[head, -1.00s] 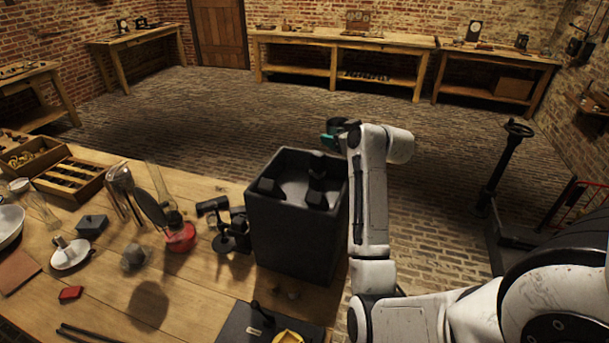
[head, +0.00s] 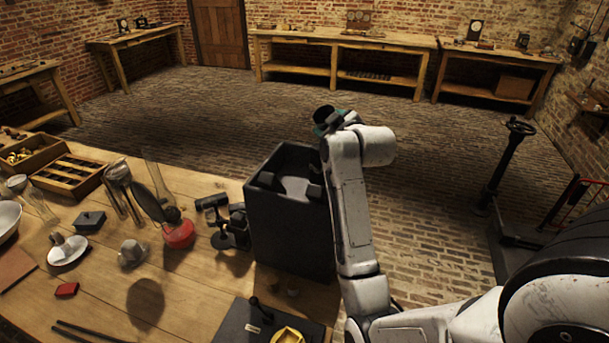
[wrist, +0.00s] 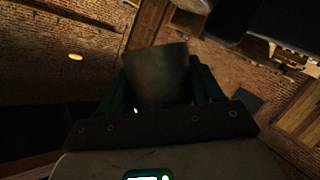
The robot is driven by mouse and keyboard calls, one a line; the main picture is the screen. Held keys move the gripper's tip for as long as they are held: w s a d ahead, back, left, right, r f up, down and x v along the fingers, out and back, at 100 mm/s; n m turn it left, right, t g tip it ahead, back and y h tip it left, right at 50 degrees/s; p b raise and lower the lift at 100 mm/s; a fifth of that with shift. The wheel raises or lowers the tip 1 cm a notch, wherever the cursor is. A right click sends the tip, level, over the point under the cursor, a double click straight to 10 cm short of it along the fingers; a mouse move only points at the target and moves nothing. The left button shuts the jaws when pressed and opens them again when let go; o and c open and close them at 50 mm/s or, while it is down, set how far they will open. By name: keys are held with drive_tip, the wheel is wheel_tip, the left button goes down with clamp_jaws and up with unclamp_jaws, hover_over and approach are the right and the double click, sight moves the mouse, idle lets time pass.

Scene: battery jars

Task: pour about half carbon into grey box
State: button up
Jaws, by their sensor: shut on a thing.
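The grey box (head: 288,235) is a tall, dark, open-topped box at the right end of the wooden table. Dark blocks and a paler grey floor show inside it. My gripper (head: 327,122) is above and beyond the box's far right corner, shut on a dark round cup (head: 323,112). The cup's rim faces up toward the head camera, and its inside looks dark. In the wrist view the cup (wrist: 157,78) is a dull grey-brown cylinder between my teal fingers. I cannot tell what or how much is in it. No carbon is visible falling.
A black stand (head: 232,228), a red-based lamp (head: 178,232) and a glass chimney (head: 157,182) stand left of the box. A black case with a yellow piece (head: 287,336) lies in front. Open floor lies beyond the table.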

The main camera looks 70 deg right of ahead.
drive_tip(key=shift+w+a+f+n+b, duration=0.1)
drive_tip(key=shift+a+f+n+b, duration=0.05)
drive_tip(key=shift+f+n+b, duration=0.2)
drive_tip(key=shift+a+r+n+h+b, duration=0.1)
drive_tip(key=shift+r+n+h+b, duration=0.2)
drive_tip(key=shift+r+b, duration=0.15)
drive_tip(key=r+n+h+b, duration=0.1)
drive_tip(key=b, duration=0.1)
drive_tip(key=shift+n+b, duration=0.35)
drive_tip(key=shift+b, duration=0.05)
drive_tip(key=f+n+b, duration=0.1)
drive_tip(key=b, duration=0.2)
drive_tip(key=shift+n+h+b, duration=0.3)
drive_tip(key=shift+h+b, duration=0.1)
drive_tip(key=shift+a+r, duration=0.1)
drive_tip(key=shift+r, duration=0.2)
drive_tip(key=shift+w+r+n+t+b, duration=0.1)
drive_tip(key=shift+r+n+t+b, duration=0.1)
drive_tip(key=shift+n+t+b, duration=0.4)
drive_tip(key=shift+w+a+f+n+h+b, duration=0.15)
drive_tip(key=shift+a+n+h+b, duration=0.15)
drive_tip(key=shift+n+h+b, duration=0.15)
drive_tip(key=shift+w+a+n, duration=0.1)
drive_tip(key=shift+a+n, duration=0.1)
drive_tip(key=shift+n, duration=0.05)
